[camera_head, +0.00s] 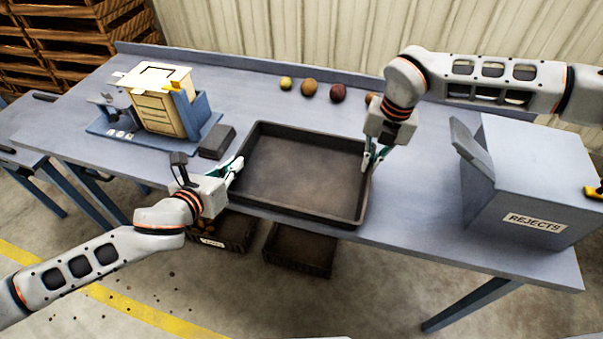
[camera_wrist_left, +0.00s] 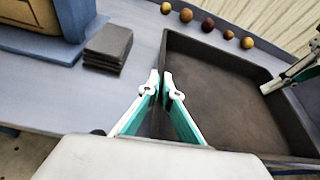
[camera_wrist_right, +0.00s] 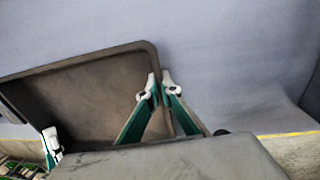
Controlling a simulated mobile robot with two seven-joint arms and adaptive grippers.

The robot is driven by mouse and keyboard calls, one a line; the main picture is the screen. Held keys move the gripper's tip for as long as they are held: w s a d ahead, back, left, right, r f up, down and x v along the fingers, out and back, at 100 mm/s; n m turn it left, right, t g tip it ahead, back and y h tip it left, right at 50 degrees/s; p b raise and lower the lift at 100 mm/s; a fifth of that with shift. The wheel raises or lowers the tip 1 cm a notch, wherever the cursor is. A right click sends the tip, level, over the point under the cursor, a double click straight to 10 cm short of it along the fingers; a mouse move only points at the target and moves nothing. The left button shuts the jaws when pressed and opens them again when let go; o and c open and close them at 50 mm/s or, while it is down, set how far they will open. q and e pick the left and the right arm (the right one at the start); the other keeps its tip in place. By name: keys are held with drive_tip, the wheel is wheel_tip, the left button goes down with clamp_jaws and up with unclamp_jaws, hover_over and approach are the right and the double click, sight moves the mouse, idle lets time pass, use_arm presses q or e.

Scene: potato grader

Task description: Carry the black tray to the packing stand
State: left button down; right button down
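The black tray (camera_head: 300,175) is empty and looks level at the front edge of the blue-grey bench; I cannot tell whether it rests there or is slightly raised. My left gripper (camera_head: 236,164) is at its left wall. In the left wrist view the fingertips (camera_wrist_left: 160,82) are close together around the tray (camera_wrist_left: 220,95) wall. My right gripper (camera_head: 369,160) is at the right wall. In the right wrist view its fingertips (camera_wrist_right: 159,83) pinch the tray (camera_wrist_right: 95,95) wall. A lower blue-grey stand (camera_head: 30,150) is at the far left; I see no label on it.
Several potatoes (camera_head: 309,87) lie in a row behind the tray. A grey REJECTS box (camera_head: 540,170) stands at right. A cream-and-blue machine (camera_head: 160,100) and a dark stack (camera_head: 217,142) are at left. Dark crates (camera_head: 300,250) sit below the bench. Pallets (camera_head: 70,45) stand back left.

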use_arm(q)
drive_tip(key=shift+r, duration=0.1)
use_arm(e)
drive_tip(key=shift+r, duration=0.1)
